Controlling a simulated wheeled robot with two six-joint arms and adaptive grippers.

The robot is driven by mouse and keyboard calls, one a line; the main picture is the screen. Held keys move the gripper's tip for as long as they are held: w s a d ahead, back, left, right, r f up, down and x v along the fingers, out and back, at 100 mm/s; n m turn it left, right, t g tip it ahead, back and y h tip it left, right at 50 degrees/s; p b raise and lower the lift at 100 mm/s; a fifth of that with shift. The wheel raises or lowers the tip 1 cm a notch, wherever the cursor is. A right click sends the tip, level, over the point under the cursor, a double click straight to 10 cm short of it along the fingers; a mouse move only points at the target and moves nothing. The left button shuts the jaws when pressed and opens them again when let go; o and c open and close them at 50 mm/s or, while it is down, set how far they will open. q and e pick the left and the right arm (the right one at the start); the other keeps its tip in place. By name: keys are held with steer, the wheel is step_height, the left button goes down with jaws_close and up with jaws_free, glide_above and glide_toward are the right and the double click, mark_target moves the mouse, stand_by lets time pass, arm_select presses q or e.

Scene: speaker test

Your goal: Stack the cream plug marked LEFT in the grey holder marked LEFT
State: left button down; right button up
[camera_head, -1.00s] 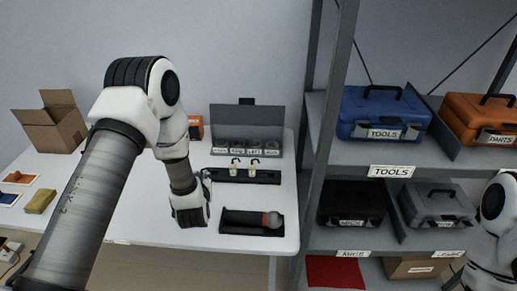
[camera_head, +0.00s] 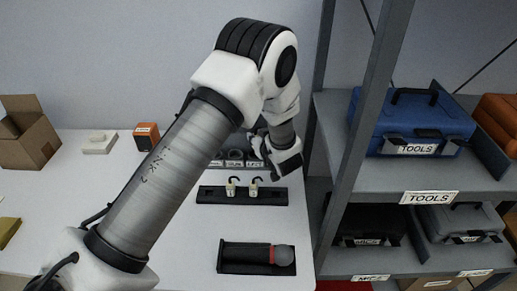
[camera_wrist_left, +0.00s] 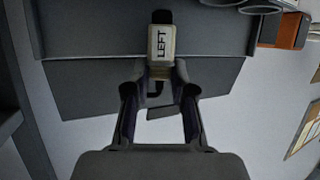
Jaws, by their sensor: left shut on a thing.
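My left gripper (camera_head: 275,158) is at the right end of the grey holder rack at the back of the table. In the left wrist view its two fingers (camera_wrist_left: 159,70) are shut on the cream plug (camera_wrist_left: 161,45), whose label reads LEFT. The plug has a black end; in the head view it is hidden by the gripper. Round grey holders (camera_wrist_left: 258,5) show at the top of the wrist view, apart from the plug. In the head view the rack's front labels (camera_head: 234,163) are partly covered by my arm; one seems to read LEFT. My right gripper is out of view.
Two cream plugs with black hooks (camera_head: 231,188) (camera_head: 254,188) stand on a black tray (camera_head: 215,196). A microphone (camera_head: 283,255) lies in a black tray nearer the front. A shelf post (camera_head: 322,130) rises close to the gripper's right. An orange box (camera_head: 146,136) stands at the back left.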

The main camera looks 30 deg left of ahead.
arm_select(q)
step_height(320, 180, down, 4)
steer(key=shift+s+r, duration=0.1)
steer(key=shift+r, duration=0.1)
steer(key=shift+f, duration=0.1)
steer(key=shift+f, duration=0.1)
steer(key=shift+f, duration=0.2)
steer(key=c, duration=1)
jaws_free()
